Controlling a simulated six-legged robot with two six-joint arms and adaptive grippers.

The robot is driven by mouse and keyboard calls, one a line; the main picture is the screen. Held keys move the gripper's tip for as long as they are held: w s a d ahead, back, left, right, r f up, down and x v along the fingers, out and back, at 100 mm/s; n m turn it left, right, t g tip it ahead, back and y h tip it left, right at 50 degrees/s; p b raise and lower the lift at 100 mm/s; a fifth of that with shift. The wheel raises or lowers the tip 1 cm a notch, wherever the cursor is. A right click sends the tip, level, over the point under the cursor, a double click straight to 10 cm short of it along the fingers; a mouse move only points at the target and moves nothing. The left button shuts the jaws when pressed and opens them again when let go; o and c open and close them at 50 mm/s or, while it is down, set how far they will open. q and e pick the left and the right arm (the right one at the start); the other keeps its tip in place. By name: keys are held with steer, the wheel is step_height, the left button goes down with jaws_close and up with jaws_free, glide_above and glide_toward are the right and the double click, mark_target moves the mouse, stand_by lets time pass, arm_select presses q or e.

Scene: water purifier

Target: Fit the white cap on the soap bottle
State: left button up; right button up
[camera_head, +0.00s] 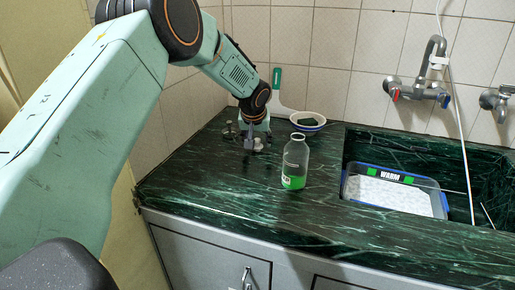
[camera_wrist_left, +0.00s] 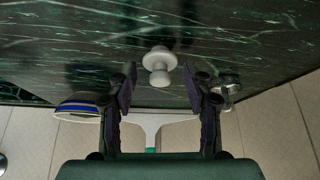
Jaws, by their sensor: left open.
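The soap bottle (camera_head: 294,164) stands upright on the dark green counter in the head view. It is clear, has an open neck and holds green liquid. The white cap (camera_wrist_left: 159,66) is on the counter in the wrist view, with a round flange and a narrower knob. It also shows small in the head view (camera_head: 258,146), left of the bottle. My left gripper (camera_head: 252,138) is low over the counter at the cap. Its open fingers (camera_wrist_left: 158,84) are on either side of the cap's line, with a gap to it. My right gripper is not in view.
A bowl (camera_head: 307,121) with a blue rim stands behind the bottle, and a white squeegee with a green handle (camera_head: 276,79) leans at the wall. A sink with a blue-rimmed tub (camera_head: 394,192) lies right. A metal item (camera_wrist_left: 229,84) is beside my right-hand finger.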

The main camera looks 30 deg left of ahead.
arm_select(q)
steer(key=shift+f, duration=0.1)
steer(key=c, duration=0.6)
steer(key=shift+c, duration=0.2)
step_height(320, 180, up, 31)
steer(key=d+p, duration=0.2)
steer(key=p, duration=0.8)
steer(key=s+d+f+m+h+p, duration=0.1)
steer(key=s+d+f+m+p, duration=0.1)
steer(key=s+d+f+p, duration=0.2)
steer(key=s+d+f+m+h+p, duration=0.1)
steer(key=s+d+f+p, duration=0.3)
steer(key=d, duration=0.6)
steer(key=shift+s+d+f+m+t+p, duration=0.25)
steer(key=shift+d+f+m+t+p, duration=0.1)
steer(key=shift+f+m+p, duration=0.55)
